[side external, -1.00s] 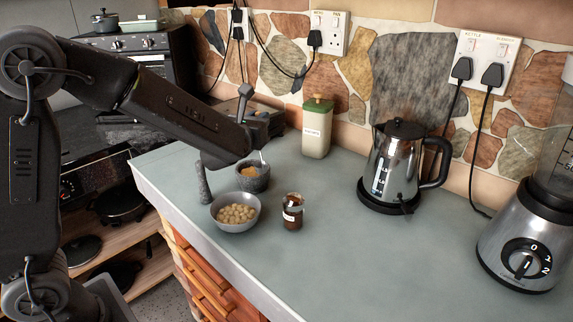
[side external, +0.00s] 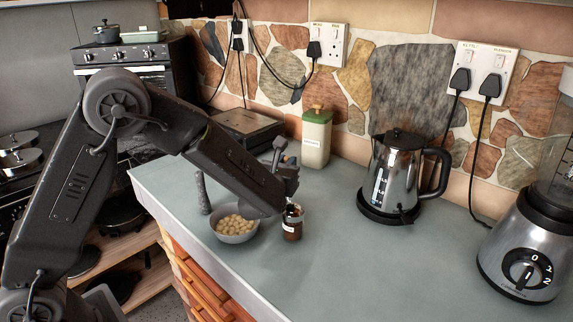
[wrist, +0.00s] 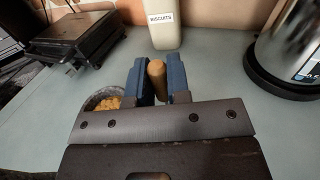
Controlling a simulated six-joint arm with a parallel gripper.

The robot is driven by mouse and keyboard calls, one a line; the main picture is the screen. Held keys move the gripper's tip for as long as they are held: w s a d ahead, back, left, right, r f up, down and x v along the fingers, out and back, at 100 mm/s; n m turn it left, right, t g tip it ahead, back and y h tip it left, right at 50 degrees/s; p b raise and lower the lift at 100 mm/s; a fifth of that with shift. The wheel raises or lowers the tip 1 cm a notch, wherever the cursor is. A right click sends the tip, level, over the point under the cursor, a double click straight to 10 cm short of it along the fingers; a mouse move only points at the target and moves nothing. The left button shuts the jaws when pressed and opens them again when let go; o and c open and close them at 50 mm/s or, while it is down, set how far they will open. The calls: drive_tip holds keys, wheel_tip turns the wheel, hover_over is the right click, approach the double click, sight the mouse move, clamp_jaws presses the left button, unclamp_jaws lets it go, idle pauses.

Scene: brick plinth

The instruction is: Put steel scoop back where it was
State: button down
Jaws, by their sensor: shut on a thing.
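My gripper (side external: 286,172) is above the small dark jar (side external: 292,228) with a white label. In the wrist view its blue fingers are closed on a tan, rounded handle, which I take to be that of the steel scoop (wrist: 156,82). The scoop's metal end is not clear; a pale bit shows at the jar's mouth in the side view, and I cannot tell whether it is inside.
A grey bowl of pale round pieces (side external: 235,238) is left of the jar, with a grey upright cylinder (side external: 202,192) behind it. A green-lidded biscuits canister (side external: 316,140) is at the back. A kettle (side external: 395,175) and blender (side external: 525,245) are right. The front middle counter is clear.

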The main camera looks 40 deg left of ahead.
drive_tip(key=shift+f, duration=0.15)
drive_tip(key=c, duration=1.1)
unclamp_jaws()
